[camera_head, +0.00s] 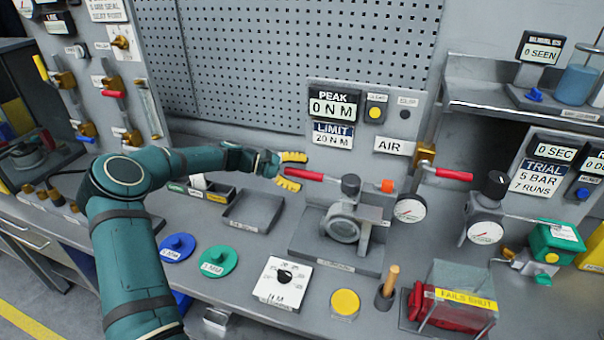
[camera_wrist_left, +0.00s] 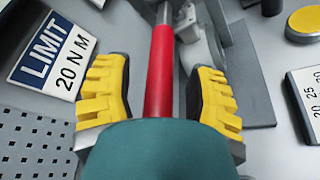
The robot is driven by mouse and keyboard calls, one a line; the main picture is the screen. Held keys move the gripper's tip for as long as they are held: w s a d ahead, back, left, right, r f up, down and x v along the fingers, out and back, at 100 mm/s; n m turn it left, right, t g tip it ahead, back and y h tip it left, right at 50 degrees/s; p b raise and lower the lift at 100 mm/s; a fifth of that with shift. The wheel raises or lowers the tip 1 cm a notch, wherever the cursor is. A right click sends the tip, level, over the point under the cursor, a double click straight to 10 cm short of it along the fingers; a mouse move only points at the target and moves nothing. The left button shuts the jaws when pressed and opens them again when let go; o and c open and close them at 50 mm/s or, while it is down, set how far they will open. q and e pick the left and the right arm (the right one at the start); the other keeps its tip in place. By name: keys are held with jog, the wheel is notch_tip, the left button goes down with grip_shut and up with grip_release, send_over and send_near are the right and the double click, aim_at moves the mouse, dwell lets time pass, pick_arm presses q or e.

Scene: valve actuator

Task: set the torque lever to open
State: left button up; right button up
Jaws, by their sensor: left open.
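The torque lever has a red handle (camera_head: 308,176) that points left from a dark hub (camera_head: 350,184) above the grey valve fixture (camera_head: 343,228) on the bench. My left gripper (camera_head: 298,172) is at the handle's free end, with yellow fingers on either side of it. In the left wrist view the red handle (camera_wrist_left: 161,75) runs between the two fingers, with a visible gap on each side. The gripper is open. My right gripper is not in view.
Behind the lever stand a PEAK display (camera_head: 332,105) reading 0 N M and a LIMIT sign (camera_head: 333,135) reading 20 N M. To the right are another red-handled lever (camera_head: 453,174) and a gauge (camera_head: 410,208). A torque dial plate (camera_head: 283,282) and a yellow disc (camera_head: 345,302) lie in front.

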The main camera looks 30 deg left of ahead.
pick_arm(q)
jog(key=shift+w+d+f, duration=0.1)
jog(key=shift+w+d, duration=0.05)
jog(key=shift+d, duration=0.2)
jog(key=shift+o, duration=0.2)
grip_shut()
dwell(0.5)
